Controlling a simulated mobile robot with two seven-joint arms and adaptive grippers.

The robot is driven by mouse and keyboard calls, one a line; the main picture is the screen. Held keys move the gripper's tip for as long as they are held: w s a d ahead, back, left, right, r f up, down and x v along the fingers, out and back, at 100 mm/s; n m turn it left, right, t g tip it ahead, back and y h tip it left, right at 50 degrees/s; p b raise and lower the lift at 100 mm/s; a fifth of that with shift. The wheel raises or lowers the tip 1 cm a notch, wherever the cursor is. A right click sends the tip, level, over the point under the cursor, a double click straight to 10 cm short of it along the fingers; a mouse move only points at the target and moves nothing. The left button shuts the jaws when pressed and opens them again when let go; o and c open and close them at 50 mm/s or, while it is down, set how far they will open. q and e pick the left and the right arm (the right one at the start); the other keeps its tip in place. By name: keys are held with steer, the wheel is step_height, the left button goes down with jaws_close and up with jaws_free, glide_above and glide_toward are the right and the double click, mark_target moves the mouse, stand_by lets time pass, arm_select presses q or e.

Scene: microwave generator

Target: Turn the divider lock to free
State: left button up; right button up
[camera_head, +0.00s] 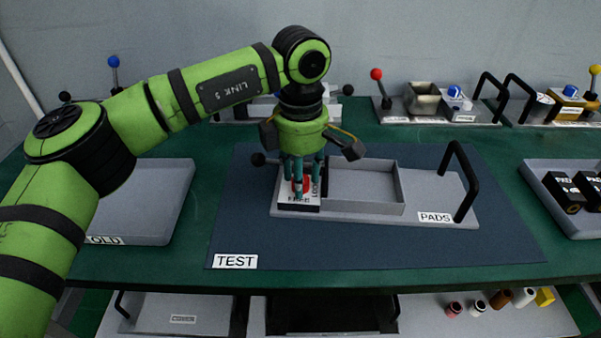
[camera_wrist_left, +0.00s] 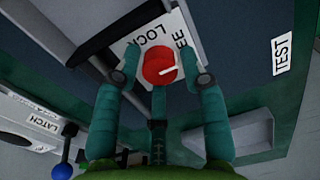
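The divider lock is a red round knob (camera_head: 303,184) on a white label plate at the left end of the grey PADS tray (camera_head: 425,203). The lower finger overlaps the knob's edge, and contact there is unclear. My right gripper is out of view.
The tray has a walled compartment (camera_head: 403,190) and a black handle (camera_head: 459,180), on a blue TEST mat (camera_head: 330,248).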

arm_select(q)
step_height(320, 180, up, 12)
stand_by(0.6)
steer(key=shift+r, duration=0.15)
